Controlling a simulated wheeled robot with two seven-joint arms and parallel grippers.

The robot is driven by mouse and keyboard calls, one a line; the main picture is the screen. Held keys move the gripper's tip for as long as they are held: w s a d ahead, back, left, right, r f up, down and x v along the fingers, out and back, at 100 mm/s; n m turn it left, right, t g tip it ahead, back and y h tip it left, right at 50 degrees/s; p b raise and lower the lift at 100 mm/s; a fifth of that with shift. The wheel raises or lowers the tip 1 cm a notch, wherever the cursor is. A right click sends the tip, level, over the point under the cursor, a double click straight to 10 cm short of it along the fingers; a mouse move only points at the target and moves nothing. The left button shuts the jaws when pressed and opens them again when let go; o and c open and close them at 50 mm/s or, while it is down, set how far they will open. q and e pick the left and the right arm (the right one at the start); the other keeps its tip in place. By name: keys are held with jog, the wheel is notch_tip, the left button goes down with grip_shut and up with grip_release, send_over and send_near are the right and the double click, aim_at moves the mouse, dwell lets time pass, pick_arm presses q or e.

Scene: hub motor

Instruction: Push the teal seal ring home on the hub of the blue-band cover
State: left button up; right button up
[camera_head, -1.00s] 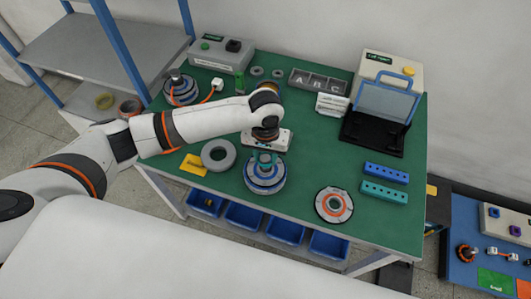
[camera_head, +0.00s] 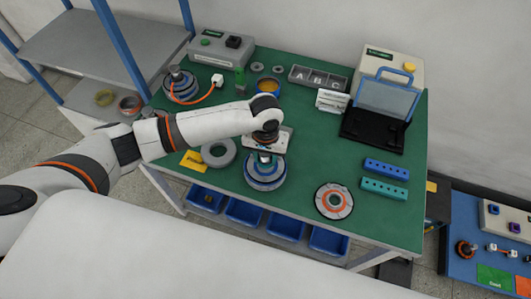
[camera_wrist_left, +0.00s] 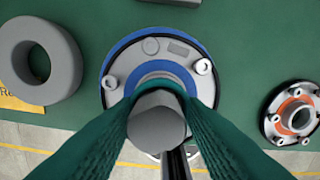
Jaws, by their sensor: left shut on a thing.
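The blue-band cover (camera_head: 266,178) lies near the front middle of the green table. The left wrist view shows its pale face, bolts and blue rim (camera_wrist_left: 120,62) from above. My left gripper (camera_head: 264,154) points down over the hub. Its dark green ribbed fingers are shut on the teal seal ring (camera_wrist_left: 160,80), of which only a thin arc shows behind a grey round post (camera_wrist_left: 157,125). The ring is around the post at the hub; the fingers hide most of it and whether it is fully seated. My right gripper is not in view.
A grey ring (camera_head: 218,153) and yellow card (camera_head: 193,161) lie left of the cover. An orange-ringed flange (camera_head: 333,200) lies to the right, with blue (camera_head: 386,169) and teal (camera_head: 384,188) hole blocks beyond. Green table is clear between cover and flange.

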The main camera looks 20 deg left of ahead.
pick_arm(q)
jog(key=shift+f, duration=0.2)
jog(key=shift+s+f+p, duration=0.1)
jog(key=shift+f+p, duration=0.15)
jog(key=shift+p, duration=1)
dwell(2.2)
jog(key=shift+s+f, duration=0.15)
dwell(0.8)
jog(key=o, duration=1.2)
jog(key=shift+w, duration=0.2)
notch_tip(320, 180, up, 12)
jog(key=shift+r+b, duration=0.1)
jog(key=shift+b, duration=0.4)
